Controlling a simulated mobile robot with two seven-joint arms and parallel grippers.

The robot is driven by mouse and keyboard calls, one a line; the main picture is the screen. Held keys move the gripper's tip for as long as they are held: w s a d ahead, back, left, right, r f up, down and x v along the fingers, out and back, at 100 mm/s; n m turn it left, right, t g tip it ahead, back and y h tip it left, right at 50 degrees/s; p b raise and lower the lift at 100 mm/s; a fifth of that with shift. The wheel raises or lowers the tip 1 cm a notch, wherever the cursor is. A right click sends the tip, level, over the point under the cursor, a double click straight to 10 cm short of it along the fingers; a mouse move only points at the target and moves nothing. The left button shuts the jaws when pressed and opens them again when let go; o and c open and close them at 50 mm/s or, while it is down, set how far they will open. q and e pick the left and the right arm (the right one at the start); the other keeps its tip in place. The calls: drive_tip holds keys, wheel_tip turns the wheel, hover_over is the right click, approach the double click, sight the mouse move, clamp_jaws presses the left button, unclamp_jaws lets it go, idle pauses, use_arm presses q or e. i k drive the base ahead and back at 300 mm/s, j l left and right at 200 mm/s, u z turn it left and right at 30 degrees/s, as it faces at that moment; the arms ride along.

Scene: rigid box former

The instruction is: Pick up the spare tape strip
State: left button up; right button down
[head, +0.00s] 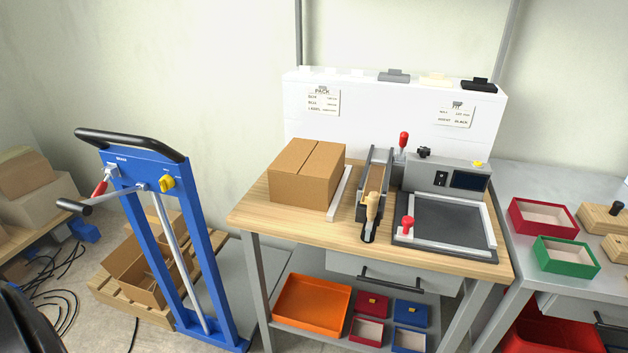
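I cannot tell for sure which thing is the spare tape strip. Several small tabbed pieces stand in a row along the top of the white back panel (400,123): pale ones at the left, a grey one (394,76), a cream one (435,79) and a black one (479,85). A long thin white strip (339,194) lies on the wooden worktop (290,222), just right of a closed cardboard box (305,177). Neither of my grippers shows in the head view.
A tape dispenser with a wooden handle (373,205) and a grey machine with a dark plate (446,222) fill the worktop's right side. An orange tray (312,302) sits below. The worktop's front left is clear.

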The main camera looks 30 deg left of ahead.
sight(374, 181)
drive_tip(key=u, duration=0.65)
